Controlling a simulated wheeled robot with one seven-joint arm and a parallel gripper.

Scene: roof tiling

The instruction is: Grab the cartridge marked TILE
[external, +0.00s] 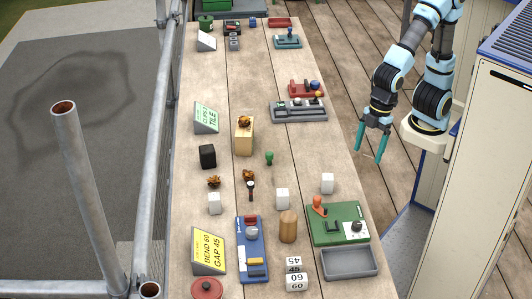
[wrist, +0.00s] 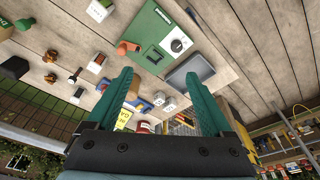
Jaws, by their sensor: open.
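My gripper (external: 370,154) hangs open and empty off the right edge of the long wooden table, its teal fingers apart. In the wrist view the open fingers (wrist: 158,78) frame part of the table with nothing between them. The word TILE is readable only on a green sloped sign (external: 206,117) at the table's left edge, whose upper line is less clear. I cannot make out a cartridge with that marking; the lettering on the small parts is too small to read.
A green device (external: 338,224) with orange lever and dial stands near a grey tray (external: 350,263). A blue device (external: 251,250) and yellow sign (external: 209,250) are at the near left. White blocks, a black cube (external: 207,156) and a wooden cylinder (external: 288,226) stand around. Metal railing lines the left.

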